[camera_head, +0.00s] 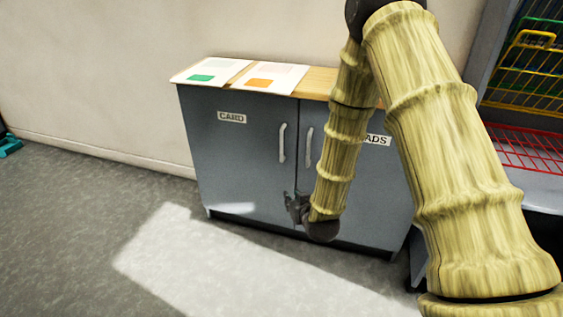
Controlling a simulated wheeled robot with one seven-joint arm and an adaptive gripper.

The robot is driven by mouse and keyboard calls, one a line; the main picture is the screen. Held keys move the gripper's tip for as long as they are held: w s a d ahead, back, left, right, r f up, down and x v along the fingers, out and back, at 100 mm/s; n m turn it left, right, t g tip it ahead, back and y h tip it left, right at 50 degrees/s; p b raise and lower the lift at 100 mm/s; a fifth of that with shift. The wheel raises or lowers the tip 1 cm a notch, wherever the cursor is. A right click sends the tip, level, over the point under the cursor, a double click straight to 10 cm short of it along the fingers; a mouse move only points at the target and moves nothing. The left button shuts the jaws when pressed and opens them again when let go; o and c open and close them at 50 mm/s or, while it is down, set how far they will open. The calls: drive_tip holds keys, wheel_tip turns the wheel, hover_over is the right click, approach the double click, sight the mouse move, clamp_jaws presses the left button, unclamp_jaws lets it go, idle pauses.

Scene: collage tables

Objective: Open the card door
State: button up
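The card door (232,160) is the left grey-blue door of a low cabinet, with a "CARD" label (232,118) near its top. It looks closed. Its white upright handle (282,143) is at the door's right edge. My gripper (289,205) is low in front of the cabinet, below the handle and near the seam between the two doors. It appears apart from the handle. The gripper is small and dark, and I cannot tell whether its fingers are open or shut. My arm hides much of the right door.
The right door (313,190) has its own white handle (308,147) and a partly hidden label ending "ADS" (377,140). Two sheets with green (201,78) and orange (259,83) patches lie on the wooden top. A rack with coloured wire shelves (527,150) stands right.

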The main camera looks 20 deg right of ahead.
sight(282, 148)
drive_tip(key=w+r+t+b, duration=0.1)
drive_tip(key=w+r+b, duration=0.1)
drive_tip(key=w+b, duration=0.3)
drive_tip(key=w+d+r+t+b, duration=0.1)
drive_tip(key=w+b, duration=0.3)
drive_tip(key=w, duration=0.4)
drive_tip(key=w+d+r+t+b, duration=0.1)
drive_tip(key=w+r+t+b, duration=0.2)
drive_tip(key=w+b, duration=0.2)
drive_tip(key=shift+w+d+r+b, duration=0.1)
drive_tip(key=shift+w+r+b, duration=0.2)
drive_tip(key=shift+w, duration=0.35)
drive_tip(key=shift+w+r, duration=0.1)
drive_tip(key=shift+w, duration=0.5)
drive_tip(key=shift+c, duration=0.3)
clamp_jaws()
